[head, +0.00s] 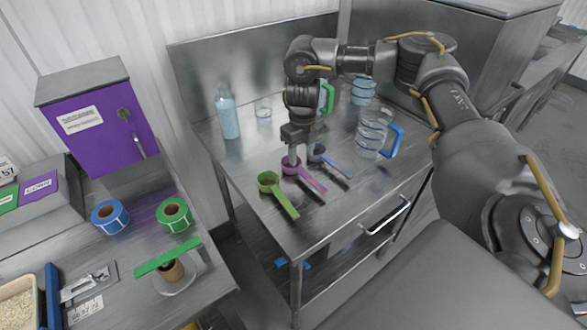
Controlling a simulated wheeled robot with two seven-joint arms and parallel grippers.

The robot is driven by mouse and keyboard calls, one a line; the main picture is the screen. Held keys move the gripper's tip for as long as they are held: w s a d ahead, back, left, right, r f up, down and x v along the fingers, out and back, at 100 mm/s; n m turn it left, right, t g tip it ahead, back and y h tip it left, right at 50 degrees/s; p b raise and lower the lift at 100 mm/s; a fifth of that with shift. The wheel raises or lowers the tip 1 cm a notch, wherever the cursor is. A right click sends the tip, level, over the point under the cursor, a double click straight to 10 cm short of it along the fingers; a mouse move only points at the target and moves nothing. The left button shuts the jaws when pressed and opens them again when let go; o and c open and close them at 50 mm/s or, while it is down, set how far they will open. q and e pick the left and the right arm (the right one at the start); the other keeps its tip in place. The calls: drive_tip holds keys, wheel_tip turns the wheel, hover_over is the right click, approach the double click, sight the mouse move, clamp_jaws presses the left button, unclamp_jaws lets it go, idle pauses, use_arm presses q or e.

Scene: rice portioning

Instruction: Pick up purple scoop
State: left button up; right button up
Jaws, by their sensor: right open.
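The purple scoop (312,183) lies on the steel table (240,160), its bowl at the back left and its handle pointing to the front right. It lies between a green scoop (284,203) on its left and a blue scoop (334,164) on its right. My right gripper (293,160) points down right over the purple scoop's bowl and hides part of it. The gripper is open. I cannot tell whether its fingers touch the bowl. My left gripper is not in view.
A bottle (227,112) and a small glass (263,109) stand at the table's back left. Pitchers with a blue handle (371,132) and a green handle (327,98) stand at the right and back. Label rolls (174,214) and a purple box (98,125) are on the left bench.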

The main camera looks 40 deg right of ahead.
sight(299, 168)
drive_tip(key=shift+a+f, duration=0.1)
drive_tip(key=shift+f, duration=0.3)
wheel_tip(299, 168, down, 3)
drive_tip(key=shift+w+f+p, duration=0.1)
drive_tip(key=shift+f+p, duration=0.1)
drive_tip(key=shift+p, duration=0.45)
drive_tip(key=shift+a+f, duration=0.1)
drive_tip(key=shift+f, duration=0.35)
clamp_jaws()
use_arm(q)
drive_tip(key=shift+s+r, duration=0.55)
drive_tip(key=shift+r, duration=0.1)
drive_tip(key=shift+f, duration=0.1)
use_arm(e)
drive_tip(key=shift+r, duration=0.1)
drive_tip(key=shift+r+b, duration=0.5)
use_arm(q)
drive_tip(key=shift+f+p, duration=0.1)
drive_tip(key=shift+p, duration=0.2)
use_arm(e)
drive_tip(key=s+d+r, duration=0.7)
drive_tip(key=d+r, duration=0.4)
drive_tip(key=r, duration=0.1)
drive_tip(key=shift+s+d, duration=0.3)
drive_tip(key=shift+d, duration=0.1)
